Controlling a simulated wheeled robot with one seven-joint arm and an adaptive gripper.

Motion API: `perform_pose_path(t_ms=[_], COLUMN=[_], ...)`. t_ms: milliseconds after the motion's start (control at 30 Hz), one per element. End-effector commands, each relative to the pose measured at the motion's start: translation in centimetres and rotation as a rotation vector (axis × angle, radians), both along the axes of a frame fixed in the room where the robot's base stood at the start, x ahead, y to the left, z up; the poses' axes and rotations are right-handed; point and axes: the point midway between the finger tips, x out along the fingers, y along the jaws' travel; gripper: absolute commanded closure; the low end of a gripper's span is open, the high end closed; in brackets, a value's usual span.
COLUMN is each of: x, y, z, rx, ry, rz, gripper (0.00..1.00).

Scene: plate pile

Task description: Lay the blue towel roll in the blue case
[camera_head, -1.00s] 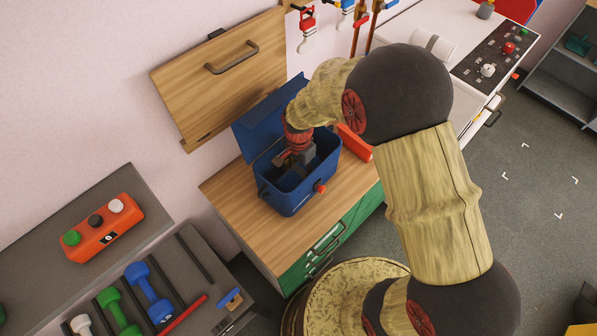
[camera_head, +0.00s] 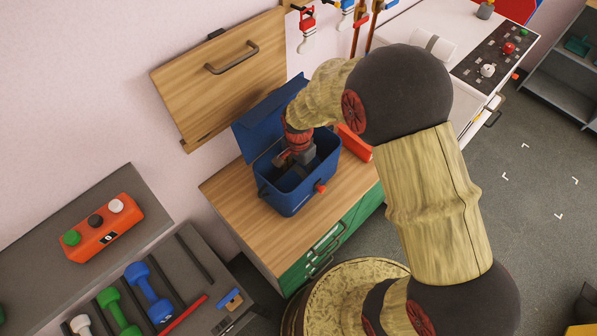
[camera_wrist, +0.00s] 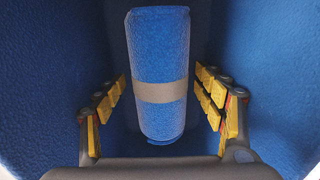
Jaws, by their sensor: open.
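The blue case (camera_head: 292,200) stands on the wooden cabinet top with its lid (camera_head: 262,120) tipped back open. My gripper (camera_head: 292,165) reaches down inside the case. In the wrist view the blue towel roll (camera_wrist: 158,55), with a grey-beige band around its middle, lies inside the blue case (camera_wrist: 45,60). My gripper (camera_wrist: 160,108) is open, with its yellow-padded fingers on both sides of the roll and a visible gap at each side. The roll is hidden in the head view by the gripper and case wall.
The wooden top (camera_head: 235,205) is bare to the left of the case. A red object (camera_head: 354,142) lies close to the case's right. An orange box with buttons (camera_head: 105,228) and dumbbells (camera_head: 148,290) are at the left. A white roll (camera_head: 433,44) lies on the white counter.

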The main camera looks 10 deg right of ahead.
Motion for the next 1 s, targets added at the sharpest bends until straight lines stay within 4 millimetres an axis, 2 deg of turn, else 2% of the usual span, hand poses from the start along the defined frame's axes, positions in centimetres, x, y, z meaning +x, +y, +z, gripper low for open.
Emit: perform_pose_path(t_ms=[167,400,600,733,1000], x=[0.2,0.1,0.1,0.1,0.0], y=[0.0,0.0,0.0,0.0,-0.1], z=[1.9,6.9,10.4,11.6,12.8], rx=[0.001,0.001,0.001,0.000,0.002], ry=[-0.004,-0.004,-0.003,-0.001,-0.007], rz=[0.000,0.000,0.000,0.000,0.009], gripper=[0.30,0.30,0.30,0.30,0.30])
